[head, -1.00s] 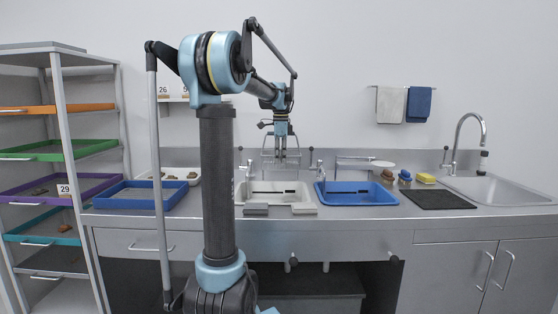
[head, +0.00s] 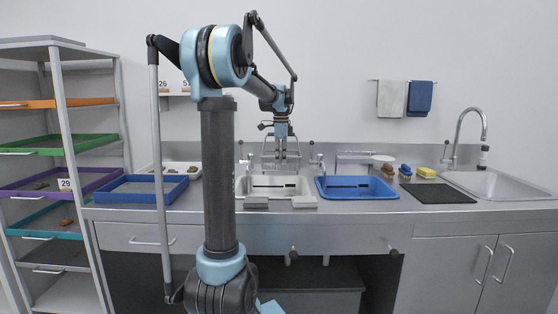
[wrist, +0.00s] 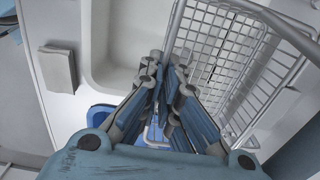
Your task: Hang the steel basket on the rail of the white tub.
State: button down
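The steel basket (head: 270,157) is a wire mesh basket hanging in the air over the back part of the white tub (head: 243,187). In the wrist view its mesh wall (wrist: 218,45) fills the upper right. My gripper (head: 281,143) points down above the tub. In the wrist view my gripper's fingers (wrist: 168,85) are close together around the basket's near wire edge. Their exact contact is partly hidden by the fingers. The white tub's wall (wrist: 92,45) also shows on the left of the wrist view. The tub's rail is not clear.
A blue tub (head: 356,195) stands right of the white tub, and a blue tray (head: 140,196) stands left. Taps (head: 313,160) rise behind the tubs. A black mat (head: 438,193) lies near the sink.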

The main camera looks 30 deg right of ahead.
dwell(0.4)
jog(key=c, duration=1.7)
grip_release()
jog(key=shift+r, duration=0.1)
